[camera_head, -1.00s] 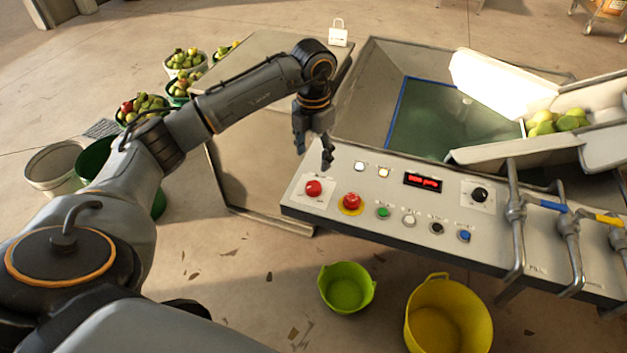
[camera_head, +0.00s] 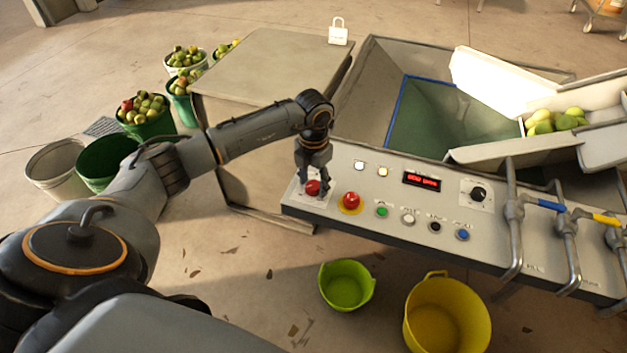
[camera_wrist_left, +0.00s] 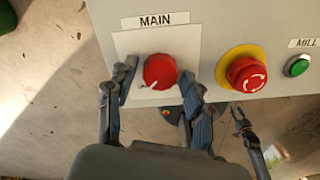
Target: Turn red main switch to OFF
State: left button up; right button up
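The red main switch (camera_wrist_left: 160,72) is a round knob on a white plate under the label MAIN, with a small white pointer mark toward its lower left. In the head view the knob (camera_head: 312,187) is at the left end of the control panel (camera_head: 330,212). My left gripper (camera_head: 313,180) is over it from above.
A red emergency button (camera_wrist_left: 247,73) on a yellow ring sits just right of the switch. A green MILL button (camera_wrist_left: 298,65) and other buttons follow. A black knob (camera_head: 478,194), a lit red display (camera_head: 422,181) and pipes are further right. Buckets (camera_head: 347,285) stand on the floor below.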

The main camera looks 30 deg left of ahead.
pick_arm(q)
jog(key=c, duration=0.7)
jog(key=shift+n, duration=0.3)
jog(key=n, duration=0.6)
jog(key=shift+p, duration=0.4)
jog(key=n+p, duration=0.1)
jog(key=n, duration=0.4)
jog(key=shift+r, duration=0.1)
jog(key=n+p, duration=0.2)
jog(key=n, duration=0.4)
jog(key=shift+n, duration=0.3)
jog(key=o, duration=1.1)
